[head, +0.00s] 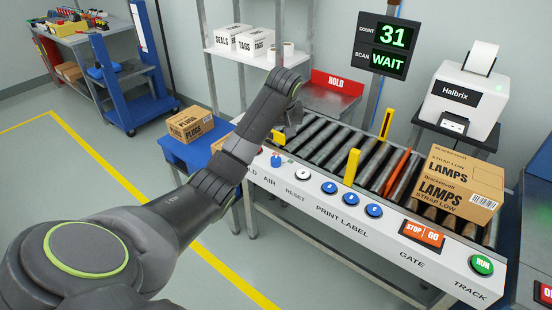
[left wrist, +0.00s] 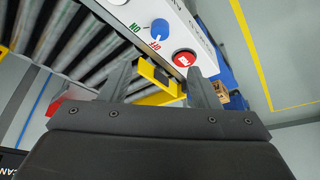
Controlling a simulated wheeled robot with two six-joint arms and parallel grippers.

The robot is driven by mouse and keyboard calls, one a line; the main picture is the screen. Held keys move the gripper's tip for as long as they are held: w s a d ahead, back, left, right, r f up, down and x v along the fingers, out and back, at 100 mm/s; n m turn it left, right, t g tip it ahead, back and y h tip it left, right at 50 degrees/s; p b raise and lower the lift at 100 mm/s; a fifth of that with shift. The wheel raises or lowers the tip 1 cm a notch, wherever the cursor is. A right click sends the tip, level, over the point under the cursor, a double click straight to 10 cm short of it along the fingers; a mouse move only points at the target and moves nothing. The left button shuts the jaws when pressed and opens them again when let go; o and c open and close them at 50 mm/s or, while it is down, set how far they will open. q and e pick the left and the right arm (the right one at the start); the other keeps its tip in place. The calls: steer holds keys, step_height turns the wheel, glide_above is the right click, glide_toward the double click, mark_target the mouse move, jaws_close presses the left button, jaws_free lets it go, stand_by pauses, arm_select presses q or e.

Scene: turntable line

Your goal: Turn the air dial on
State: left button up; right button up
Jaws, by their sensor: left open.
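The air dial (head: 276,160) is a small blue knob on the white front panel, above the word AIR, just below my left gripper in the head view. In the left wrist view the dial (left wrist: 160,27) shows near the top, beside a green ON and a red OFF mark. My left gripper (head: 291,122) is over the left end of the roller line. In the left wrist view its two fingers (left wrist: 160,84) are spread apart, with nothing held, and apart from the dial. My right gripper is not in view.
A red button (left wrist: 184,58) sits beside the dial. A yellow bracket (left wrist: 160,90) shows beyond the fingers. The RESET button (head: 303,176) and several blue buttons follow along the panel. A LAMPS carton (head: 455,190) sits on the rollers. The screen (head: 389,62) reads WAIT.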

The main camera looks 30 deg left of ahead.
mark_target(276, 159)
arm_select(q)
steer(key=b+x, duration=0.1)
steer(key=x, duration=1.4)
steer(key=shift+f, duration=0.35)
steer(key=shift+w+a+f+b, duration=0.15)
steer(key=shift+w+f+b, duration=0.15)
steer(key=shift+f, duration=0.3)
steer(key=shift+c, duration=0.5)
